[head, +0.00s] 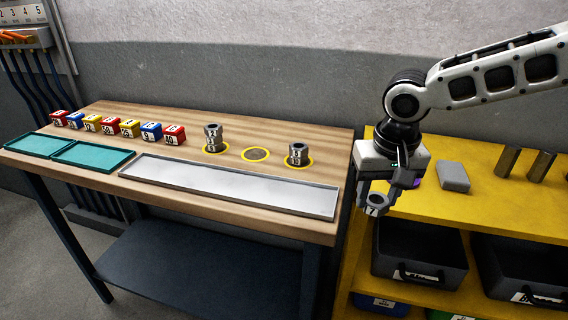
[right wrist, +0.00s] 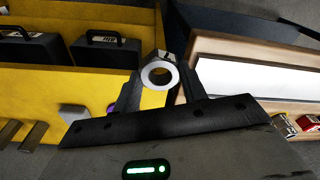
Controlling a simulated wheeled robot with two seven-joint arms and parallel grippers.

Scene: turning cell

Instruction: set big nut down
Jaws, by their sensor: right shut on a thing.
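My right gripper (head: 380,193) is shut on a grey ring-shaped nut (head: 376,204) with a 7 on its label. It holds the nut in the air at the gap between the wooden bench and the yellow shelf unit. In the right wrist view the nut (right wrist: 158,74) sits between the two fingertips, its round hole facing the camera. On the wooden bench (head: 190,112), a stack of metal pieces (head: 213,138) stands on the left yellow ring and a shorter metal piece (head: 298,154) on the right one. The middle yellow ring (head: 255,154) is empty. My left gripper is not in view.
A long pale tray (head: 225,185) and two teal trays (head: 92,155) lie along the bench front. Several small numbered boxes (head: 110,124) line the back left. The yellow shelf unit (head: 510,215) carries a grey block (head: 453,177), metal cylinders (head: 541,166) and black bins (head: 418,250) below.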

